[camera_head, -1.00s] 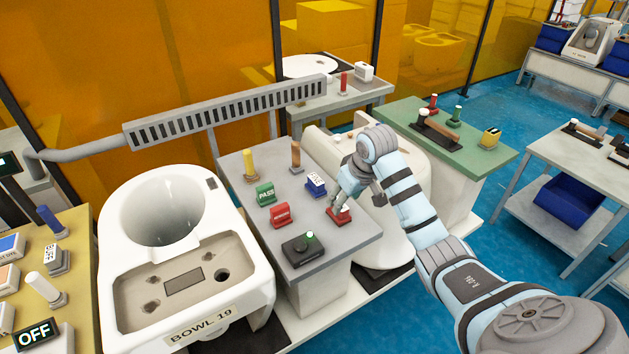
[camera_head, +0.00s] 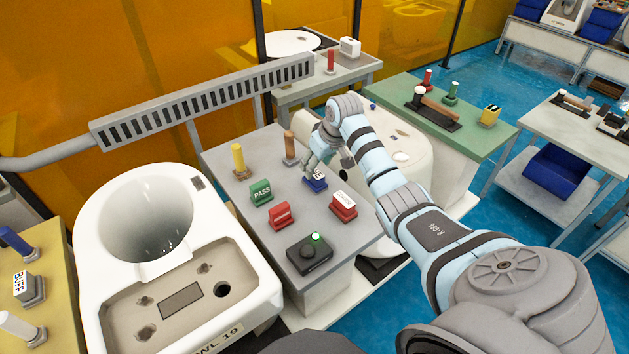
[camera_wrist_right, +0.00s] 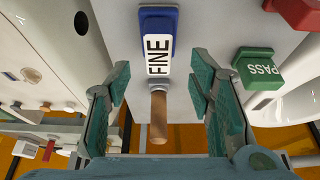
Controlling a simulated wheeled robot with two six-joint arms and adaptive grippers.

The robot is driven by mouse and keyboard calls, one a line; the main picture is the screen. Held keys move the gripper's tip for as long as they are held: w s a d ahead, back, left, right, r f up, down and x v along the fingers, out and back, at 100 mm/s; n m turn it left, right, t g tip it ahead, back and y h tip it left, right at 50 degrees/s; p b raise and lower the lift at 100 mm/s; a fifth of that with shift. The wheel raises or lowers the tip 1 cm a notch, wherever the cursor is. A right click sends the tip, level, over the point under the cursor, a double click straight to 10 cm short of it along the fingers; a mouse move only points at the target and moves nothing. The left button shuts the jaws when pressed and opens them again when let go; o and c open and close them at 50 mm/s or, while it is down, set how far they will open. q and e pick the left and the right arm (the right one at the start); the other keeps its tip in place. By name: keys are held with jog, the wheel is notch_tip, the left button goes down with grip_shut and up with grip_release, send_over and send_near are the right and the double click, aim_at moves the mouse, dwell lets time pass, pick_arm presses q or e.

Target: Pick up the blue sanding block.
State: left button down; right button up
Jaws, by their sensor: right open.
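The blue sanding block (camera_head: 316,184) sits on the grey table among other blocks and pegs, partly covered by my right gripper in the head view. In the right wrist view the blue block (camera_wrist_right: 173,30) shows a white label reading FINE. My right gripper (camera_head: 312,172) is right at this block in the head view, above its far side. In the wrist view the open green-padded fingers (camera_wrist_right: 160,90) have nothing between their pads; the block appears beyond the tips. I cannot tell whether they touch it. My left gripper is out of view.
On the grey table (camera_head: 222,178) stand a red-and-white block (camera_head: 343,206), a red block (camera_head: 282,216), a green PASS block (camera_head: 261,193), a yellow peg (camera_head: 239,160), a brown peg (camera_head: 290,148) and a dark box (camera_head: 309,254). A white toilet bowl (camera_head: 95,235) stands left.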

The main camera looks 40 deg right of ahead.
jog(key=b+x, duration=0.1)
jog(key=x, duration=0.4)
jog(key=shift+s+d+f, duration=0.1)
jog(key=shift+d+f, duration=0.05)
jog(key=shift+s, duration=0.1)
jog(key=shift+c, duration=0.8)
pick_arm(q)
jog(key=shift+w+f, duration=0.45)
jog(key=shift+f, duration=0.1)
pick_arm(e)
grip_shut()
jog(key=shift+r, duration=0.25)
